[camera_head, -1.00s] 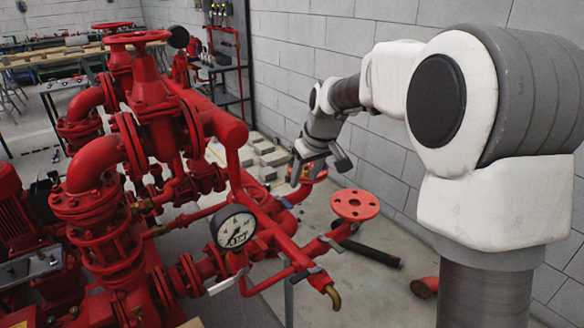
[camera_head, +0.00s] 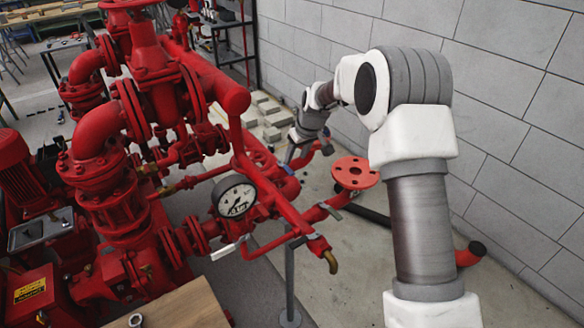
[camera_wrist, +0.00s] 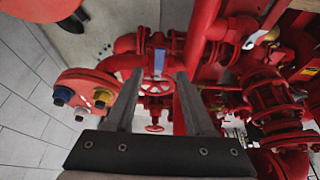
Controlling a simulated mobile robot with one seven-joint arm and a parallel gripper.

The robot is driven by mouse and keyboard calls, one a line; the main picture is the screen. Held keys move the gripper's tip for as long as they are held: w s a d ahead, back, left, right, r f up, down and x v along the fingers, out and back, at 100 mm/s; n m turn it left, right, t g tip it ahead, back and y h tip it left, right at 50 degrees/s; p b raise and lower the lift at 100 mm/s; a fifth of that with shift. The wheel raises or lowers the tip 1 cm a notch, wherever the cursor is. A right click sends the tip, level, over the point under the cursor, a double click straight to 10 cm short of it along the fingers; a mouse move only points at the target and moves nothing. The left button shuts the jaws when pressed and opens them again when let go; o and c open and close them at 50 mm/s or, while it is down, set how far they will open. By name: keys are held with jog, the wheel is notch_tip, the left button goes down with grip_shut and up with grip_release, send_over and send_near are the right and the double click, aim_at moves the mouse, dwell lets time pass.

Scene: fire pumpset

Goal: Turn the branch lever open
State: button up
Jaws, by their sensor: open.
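A small blue lever (camera_wrist: 159,62) shows on a red branch pipe in the wrist view, between and beyond my fingertips. I take it as the branch lever. My gripper (camera_wrist: 160,76) is open and empty, with a finger on either side of the lever in the picture. I cannot tell how much depth separates them. In the head view my gripper (camera_head: 308,150) is beside the far red pipes, behind the round red flange (camera_head: 355,172).
A pressure gauge (camera_head: 236,197), a pale lever (camera_head: 226,251) and a brass-ended pipe (camera_head: 330,262) stand nearer. In the wrist view, a flange with coloured bolts (camera_wrist: 88,90) is left of my fingers and a red handwheel (camera_wrist: 155,88) lies between them. A block wall (camera_head: 500,100) bounds the right.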

aim_at(290, 171)
jog(key=x, duration=0.7)
grip_shut()
dwell(1.3)
